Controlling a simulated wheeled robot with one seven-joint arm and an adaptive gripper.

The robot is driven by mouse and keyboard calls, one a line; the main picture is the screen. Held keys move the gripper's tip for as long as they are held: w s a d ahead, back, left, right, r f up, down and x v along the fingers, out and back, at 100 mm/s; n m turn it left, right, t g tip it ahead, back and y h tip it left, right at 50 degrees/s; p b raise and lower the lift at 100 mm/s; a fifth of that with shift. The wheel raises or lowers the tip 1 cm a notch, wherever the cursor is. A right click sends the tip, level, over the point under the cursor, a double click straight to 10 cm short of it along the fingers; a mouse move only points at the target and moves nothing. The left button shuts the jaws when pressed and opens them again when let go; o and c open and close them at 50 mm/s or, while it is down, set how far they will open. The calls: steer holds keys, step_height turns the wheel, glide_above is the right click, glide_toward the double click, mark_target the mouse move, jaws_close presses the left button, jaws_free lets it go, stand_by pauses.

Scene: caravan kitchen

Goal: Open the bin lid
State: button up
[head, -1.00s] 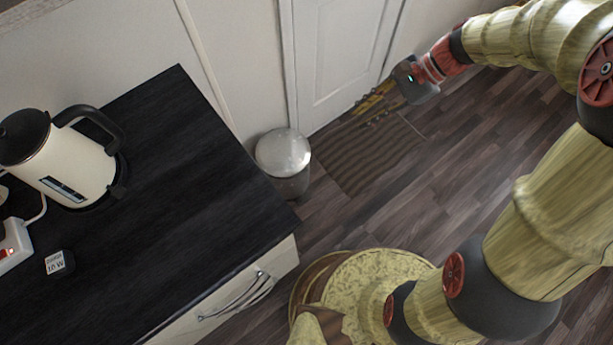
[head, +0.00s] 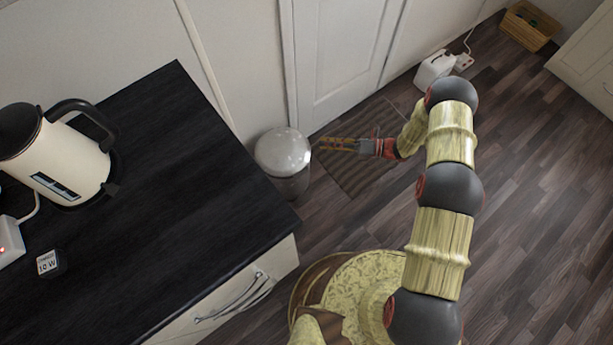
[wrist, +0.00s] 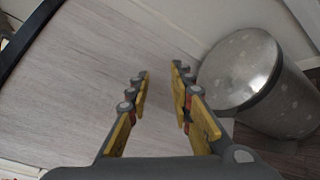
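The bin (head: 290,183) is a small round metal bin standing on the floor between the counter's end and the white door. Its domed, shiny lid (head: 283,152) is closed. My gripper (head: 322,144) is to the right of the bin in the head view, with its fingers pointing left at it. In the wrist view the yellow fingers of my gripper (wrist: 160,78) are spread apart with nothing between them. The lid (wrist: 240,68) shows there right of the fingers, and the bin's body (wrist: 285,105) lies below it. I cannot tell whether a finger touches the bin.
A black counter (head: 150,190) with a kettle (head: 55,155) is at the left. A white door (head: 340,60) is behind a dark mat (head: 355,165). A white container (head: 434,69) and a wooden crate (head: 528,25) stand farther right. The floor at right is clear.

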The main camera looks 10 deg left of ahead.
steer(key=s+f+m+t, duration=0.3)
steer(key=s+f+m, duration=0.15)
steer(key=f, duration=0.65)
steer(key=s+f+m+t, duration=0.3)
steer(key=f+m, duration=0.3)
steer(key=f, duration=0.5)
steer(key=b+x, duration=0.2)
steer(key=x, duration=0.5)
steer(key=shift+w+r+y+b, duration=0.15)
steer(key=shift+r+y+b, duration=0.15)
steer(key=shift+r+b, duration=0.1)
steer(key=shift+c, duration=0.4)
steer(key=c, duration=0.4)
jaws_close()
